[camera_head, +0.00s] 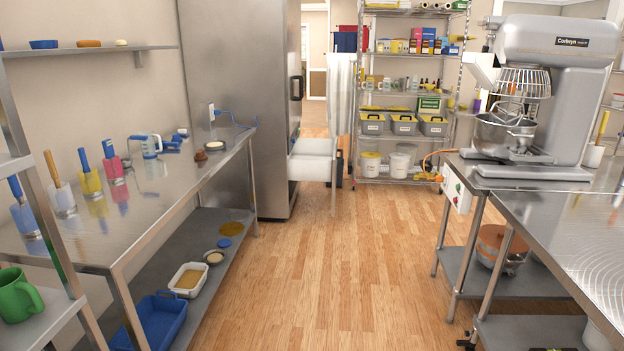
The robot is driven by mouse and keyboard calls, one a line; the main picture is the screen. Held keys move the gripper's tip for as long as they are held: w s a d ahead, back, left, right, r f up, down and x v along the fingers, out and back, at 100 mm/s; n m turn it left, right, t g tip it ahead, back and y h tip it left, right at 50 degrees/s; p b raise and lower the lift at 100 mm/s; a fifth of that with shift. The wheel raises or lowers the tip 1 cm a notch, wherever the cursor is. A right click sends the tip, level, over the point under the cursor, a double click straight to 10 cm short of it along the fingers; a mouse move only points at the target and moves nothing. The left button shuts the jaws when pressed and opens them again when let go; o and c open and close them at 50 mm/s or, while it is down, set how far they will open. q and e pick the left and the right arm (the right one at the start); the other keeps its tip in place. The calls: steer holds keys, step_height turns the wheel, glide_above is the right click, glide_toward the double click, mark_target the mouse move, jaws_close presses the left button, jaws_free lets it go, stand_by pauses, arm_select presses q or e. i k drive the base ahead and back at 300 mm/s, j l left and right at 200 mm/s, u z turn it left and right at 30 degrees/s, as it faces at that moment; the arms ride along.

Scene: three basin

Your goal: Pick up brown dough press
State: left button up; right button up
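A small brown object (201,155) with a knob-like top stands on the steel table (170,193) along the left wall, toward its far end. It looks like the brown dough press, but it is small in the picture. A low round piece, white with a brown top (215,146), lies just behind it to the right. Neither of my grippers shows in the head view.
Scrapers with blue, red and wooden handles (90,175) and a blue-and-white mixer (150,145) share the table. A rack with a green mug (18,296) stands at near left. The wooden floor (330,255) is clear between the tables.

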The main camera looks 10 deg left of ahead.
mark_target(200, 156)
steer(key=i, duration=2.45)
steer(key=i+u, duration=0.35)
steer(key=i+l+u, duration=0.15)
steer(key=i+u, duration=0.2)
steer(key=i, duration=0.15)
steer(key=i+l+u, duration=0.35)
steer(key=i+j, duration=0.1)
